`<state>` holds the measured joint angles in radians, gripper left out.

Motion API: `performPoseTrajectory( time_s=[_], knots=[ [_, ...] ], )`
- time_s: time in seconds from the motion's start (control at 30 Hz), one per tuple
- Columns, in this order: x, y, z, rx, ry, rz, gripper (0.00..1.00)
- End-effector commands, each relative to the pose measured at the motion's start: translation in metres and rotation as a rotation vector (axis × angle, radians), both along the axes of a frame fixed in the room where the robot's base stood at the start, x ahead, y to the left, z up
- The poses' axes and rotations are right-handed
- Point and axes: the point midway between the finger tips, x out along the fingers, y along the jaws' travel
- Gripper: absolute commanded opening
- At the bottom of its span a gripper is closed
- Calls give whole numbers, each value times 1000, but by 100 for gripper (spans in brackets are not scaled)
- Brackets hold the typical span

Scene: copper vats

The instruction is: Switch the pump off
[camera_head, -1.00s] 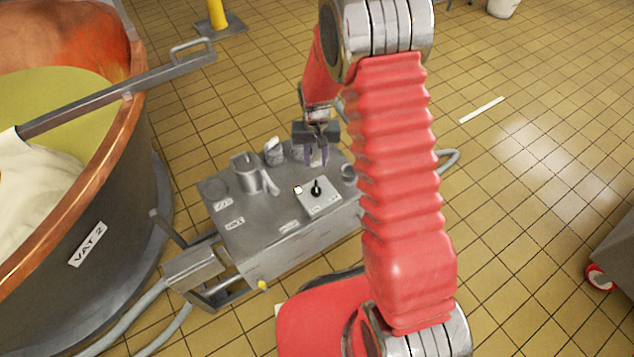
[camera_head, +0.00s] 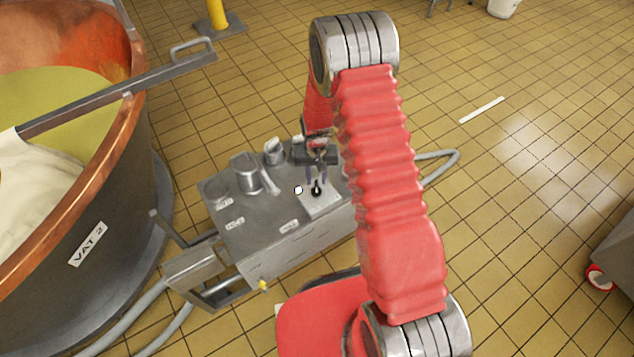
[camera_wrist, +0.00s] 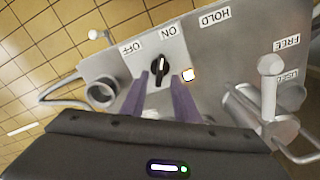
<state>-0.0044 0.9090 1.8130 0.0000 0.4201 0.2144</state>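The pump switch is a black rotary knob (camera_head: 316,190) on a pale square plate on top of the grey metal box. In the wrist view the knob (camera_wrist: 160,69) has a white mark that seems to point towards the ON label (camera_wrist: 168,32). The OFF label (camera_wrist: 132,47) is left of it, and both read upside down. My gripper (camera_head: 317,179) is open and just above the plate. In the wrist view, its two purple fingers (camera_wrist: 161,77) stand apart, one on each side of the knob's lower part. I cannot tell whether they touch it.
A small white lamp (camera_head: 298,190) is beside the plate. HOLD (camera_wrist: 214,18) and FREE (camera_wrist: 287,42) labels, a metal canister (camera_head: 245,172) and a round-topped lever (camera_wrist: 269,85) share the box top. A copper vat (camera_head: 150,100) stands left; open tiled floor lies right.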

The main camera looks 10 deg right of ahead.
Motion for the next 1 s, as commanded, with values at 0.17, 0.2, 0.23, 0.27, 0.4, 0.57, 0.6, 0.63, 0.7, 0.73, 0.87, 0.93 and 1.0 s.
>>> performPoseTrajectory(
  time_s=[0.17, 0.2, 0.23, 0.27, 0.4, 0.57, 0.6, 0.63, 0.7, 0.73, 0.87, 0.93, 1.0],
  knots=[
    [0, 0, -21, 0, 1, 0, 28],
    [0, 0, -24, 0, 1, 0, 28],
    [0, 0, -27, 0, 1, 0, 28],
    [0, 0, -29, 0, 1, 0, 28],
    [0, 0, -33, 0, 0, 0, 28],
    [0, 0, -33, 0, -1, 0, 28],
    [0, 0, -33, 0, -1, 0, 28],
    [0, 0, -33, 0, -1, 0, 28],
    [0, 0, -33, 0, -1, 0, 25],
    [0, 0, -33, 0, -1, 0, 22],
    [0, 0, -33, 0, -1, 0, 13],
    [0, 0, -33, 0, 0, 0, 8],
    [0, 0, -33, 0, 0, 0, 4]
  ],
)
